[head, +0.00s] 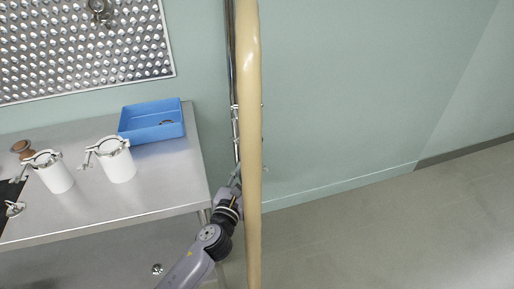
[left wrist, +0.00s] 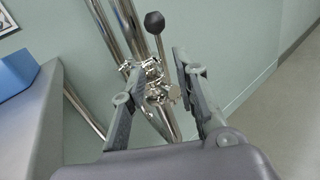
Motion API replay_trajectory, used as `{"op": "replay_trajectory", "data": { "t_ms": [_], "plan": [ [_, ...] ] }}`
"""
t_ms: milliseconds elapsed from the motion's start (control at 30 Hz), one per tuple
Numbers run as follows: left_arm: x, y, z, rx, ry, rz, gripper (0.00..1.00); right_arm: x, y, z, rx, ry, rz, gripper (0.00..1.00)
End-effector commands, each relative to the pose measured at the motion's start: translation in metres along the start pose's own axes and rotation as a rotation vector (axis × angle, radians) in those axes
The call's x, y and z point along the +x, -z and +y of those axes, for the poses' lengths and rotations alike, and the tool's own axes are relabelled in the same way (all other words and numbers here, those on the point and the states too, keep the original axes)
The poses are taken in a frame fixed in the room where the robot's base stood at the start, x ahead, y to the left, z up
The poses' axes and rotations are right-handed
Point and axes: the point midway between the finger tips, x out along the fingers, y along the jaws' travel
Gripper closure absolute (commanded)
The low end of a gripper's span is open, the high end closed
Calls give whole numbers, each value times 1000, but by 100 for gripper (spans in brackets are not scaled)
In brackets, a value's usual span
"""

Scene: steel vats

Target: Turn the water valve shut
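The water valve (left wrist: 158,90) is a shiny metal fitting on steel pipes in the left wrist view. Its thin lever rises to a black ball knob (left wrist: 154,22). My left gripper (left wrist: 155,62) is open, with one finger on each side of the lever in that view. I cannot tell whether either finger touches the valve. In the head view my left gripper (head: 236,182) is at the steel pipe (head: 235,120), partly hidden behind a beige pipe, and the valve is not clearly visible. My right gripper is not in view.
A thick beige vertical pipe (head: 250,110) stands in front of the steel pipe. A steel table (head: 160,185) at left holds a blue tray (head: 152,132) and two white canisters (head: 118,165). The floor at right is clear.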

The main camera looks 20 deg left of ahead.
Motion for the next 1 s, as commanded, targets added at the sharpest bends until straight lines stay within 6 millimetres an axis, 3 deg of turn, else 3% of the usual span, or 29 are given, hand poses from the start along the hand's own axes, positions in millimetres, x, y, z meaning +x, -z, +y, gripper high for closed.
{"op": "replay_trajectory", "data": {
  "t_ms": [300,500,933,1000],
  "plan": [
    [70,0,0,-2,-1,0,72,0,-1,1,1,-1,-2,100],
    [97,1,0,-3,-1,0,72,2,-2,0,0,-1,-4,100],
    [106,1,0,-2,0,2,72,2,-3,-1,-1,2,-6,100],
    [106,1,0,-2,0,2,76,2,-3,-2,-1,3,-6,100]
  ]
}}
